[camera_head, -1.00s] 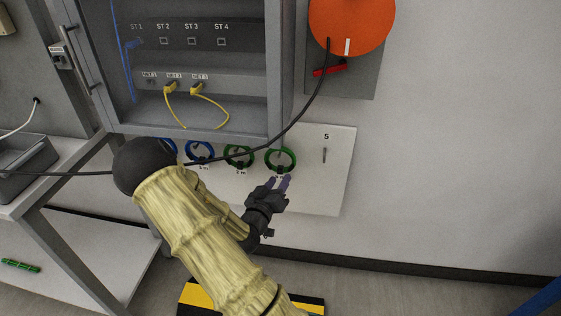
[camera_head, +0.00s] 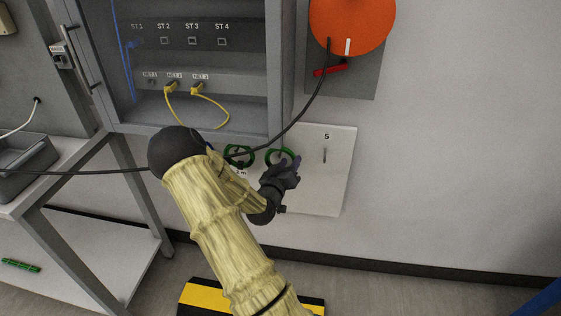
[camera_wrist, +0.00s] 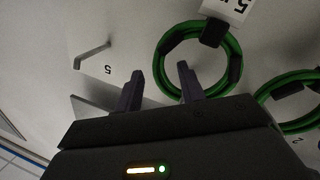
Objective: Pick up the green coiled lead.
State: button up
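Two green coiled leads hang on a white board below the cabinet. The right one (camera_head: 271,154) is partly hidden behind my gripper in the head view; it shows as a full ring (camera_wrist: 161,57) with a white tag (camera_wrist: 226,10) in the wrist view. The other green coil (camera_head: 230,151) hangs to its left and shows at the right edge of the wrist view (camera_wrist: 290,127). My gripper (camera_wrist: 158,78) is open, its two fingers apart. The right finger overlaps the coil's inside in the picture; the left finger lies outside the ring. I cannot tell whether they touch it.
An empty hook (camera_head: 325,155) marked 5 is on the board (camera_head: 335,185) to the right. The open grey cabinet (camera_head: 200,127) with yellow leads is above. A black cable (camera_head: 308,108) hangs from the orange disc (camera_head: 352,22) across the front of the board.

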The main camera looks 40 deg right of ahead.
aim_at(292, 158)
jog(key=shift+x, duration=1.75)
jog(key=shift+r, duration=0.1)
grip_shut()
